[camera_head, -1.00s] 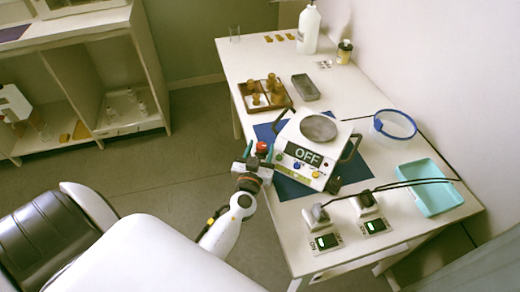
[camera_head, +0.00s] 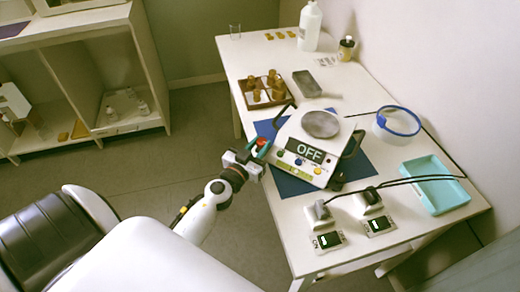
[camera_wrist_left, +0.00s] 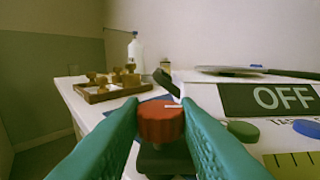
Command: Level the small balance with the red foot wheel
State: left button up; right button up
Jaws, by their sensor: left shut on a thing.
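The small balance (camera_head: 298,135) is a white box with a round grey pan (camera_head: 320,124) on top and an "OFF" display (camera_head: 305,152) on its front. It stands on a dark blue mat (camera_head: 355,167). The red foot wheel (camera_wrist_left: 161,122) sits at its front left corner, with a white mark on top. My left gripper (camera_head: 261,147) has green fingers (camera_wrist_left: 160,125) on both sides of the red wheel and is shut on it. The fingers hide the wheel's sides. My right gripper is in no view.
Behind the balance are a brown tray (camera_head: 243,98) with several brown-topped pieces and a grey dish (camera_head: 307,84). A white bottle (camera_head: 310,28) stands at the back.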

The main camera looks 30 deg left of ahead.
pick_arm(q)
jog(key=m+h, duration=0.2)
jog(key=h, duration=0.1)
jog(key=m+h, duration=0.1)
jog(key=h, duration=0.1)
jog(key=shift+a+g+p, duration=0.25)
jog(key=shift+g+p, duration=0.05)
jog(key=shift+a+f+m+g+h, duration=0.15)
jog(key=shift+m+g+h, duration=0.45)
jog(key=shift+m+h, duration=1.05)
jog(key=shift+h, duration=0.55)
jog(key=o, duration=1)
jog(key=v, duration=1.2)
jog(key=shift+r, duration=0.25)
jog(key=shift+w, duration=0.1)
